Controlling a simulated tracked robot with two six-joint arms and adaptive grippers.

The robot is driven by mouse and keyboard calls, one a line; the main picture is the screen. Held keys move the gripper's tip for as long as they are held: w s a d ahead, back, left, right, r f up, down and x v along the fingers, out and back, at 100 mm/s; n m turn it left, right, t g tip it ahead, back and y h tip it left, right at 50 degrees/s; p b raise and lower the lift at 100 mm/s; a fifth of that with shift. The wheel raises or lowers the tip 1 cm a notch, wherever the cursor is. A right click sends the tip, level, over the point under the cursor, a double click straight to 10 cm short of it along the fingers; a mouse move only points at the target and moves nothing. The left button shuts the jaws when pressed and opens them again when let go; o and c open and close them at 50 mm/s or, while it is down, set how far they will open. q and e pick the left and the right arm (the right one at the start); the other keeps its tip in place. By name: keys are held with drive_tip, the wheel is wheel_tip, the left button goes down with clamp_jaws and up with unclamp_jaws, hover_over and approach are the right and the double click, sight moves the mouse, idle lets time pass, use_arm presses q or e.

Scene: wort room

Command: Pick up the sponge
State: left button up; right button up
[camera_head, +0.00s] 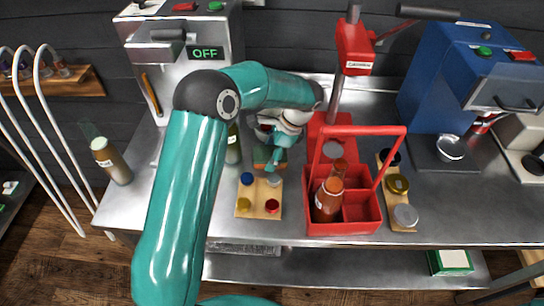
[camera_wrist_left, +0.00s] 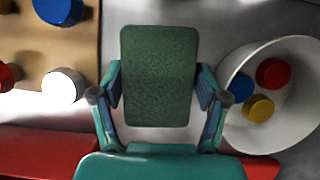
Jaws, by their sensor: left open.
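The sponge (camera_wrist_left: 159,75) is a dark green block with rounded corners in the left wrist view. In the head view a small green and orange part of it (camera_head: 264,157) shows under my left gripper (camera_head: 277,153), on the steel table behind the wooden cap board. In the left wrist view my left gripper (camera_wrist_left: 158,95) is open, with one finger on each side of the sponge. The fingers are close to its edges; I cannot tell whether they touch. My right gripper is not in view.
A wooden board (camera_head: 259,208) with several caps lies in front of the sponge. A white bowl (camera_wrist_left: 289,127) with red, blue and yellow caps is close to the right finger. A red bottle carrier (camera_head: 343,228) stands right. A bottle (camera_head: 110,160) stands left.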

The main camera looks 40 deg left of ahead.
sight(271, 153)
use_arm(q)
drive_tip(key=c, duration=0.4)
drive_tip(key=shift+o, duration=0.2)
wheel_tip(271, 153, up, 20)
drive_tip(key=shift+r, duration=0.25)
idle(0.5)
drive_tip(key=shift+c, duration=1.7)
